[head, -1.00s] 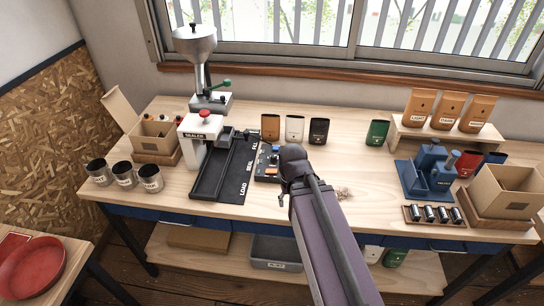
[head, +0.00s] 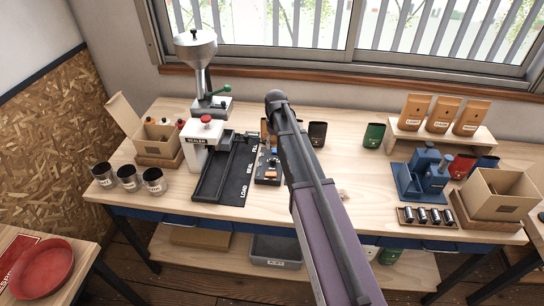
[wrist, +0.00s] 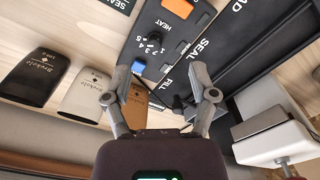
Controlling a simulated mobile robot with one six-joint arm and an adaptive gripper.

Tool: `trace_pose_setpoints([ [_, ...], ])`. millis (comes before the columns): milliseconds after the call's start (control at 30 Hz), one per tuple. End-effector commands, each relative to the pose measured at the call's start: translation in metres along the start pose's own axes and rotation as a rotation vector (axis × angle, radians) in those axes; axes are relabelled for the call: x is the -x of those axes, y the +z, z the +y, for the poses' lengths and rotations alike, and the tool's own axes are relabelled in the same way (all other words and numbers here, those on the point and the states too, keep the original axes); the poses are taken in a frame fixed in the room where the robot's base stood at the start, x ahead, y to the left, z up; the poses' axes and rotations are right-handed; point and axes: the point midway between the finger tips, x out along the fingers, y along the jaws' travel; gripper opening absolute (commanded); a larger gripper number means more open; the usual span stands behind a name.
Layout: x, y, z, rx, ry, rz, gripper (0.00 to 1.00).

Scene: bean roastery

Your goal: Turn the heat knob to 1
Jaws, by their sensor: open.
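The control panel (head: 265,180) is a small dark box on the bench, right of the sealer tray and partly behind my arm in the head view. In the wrist view, the panel (wrist: 147,28) carries the word HEAT and a dark heat knob (wrist: 153,47) ringed by small numbers. The knob's pointer setting is too small to read. In the head view my arm hides the fingers.
The white sealer (head: 203,145) and its black tray (head: 212,190) stand left of the panel. Pouches, including a black one (head: 317,134) and a green one (head: 374,135), stand behind. A hopper machine (head: 200,70) rises at the back left.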

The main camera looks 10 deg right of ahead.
Motion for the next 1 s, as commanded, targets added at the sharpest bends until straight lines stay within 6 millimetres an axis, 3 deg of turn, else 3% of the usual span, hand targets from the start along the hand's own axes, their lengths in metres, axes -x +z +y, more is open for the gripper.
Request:
trace_pose_setpoints([
  [33,0.005,-0.018,0.005,0.014,0.000,0.000,0.74],
  [233,0.010,-0.041,0.011,0.047,0.000,0.000,0.74],
  [733,0.008,-0.042,0.011,0.053,0.000,0.000,0.74],
  [1000,-0.002,-0.042,0.011,0.054,0.000,0.000,0.74],
])
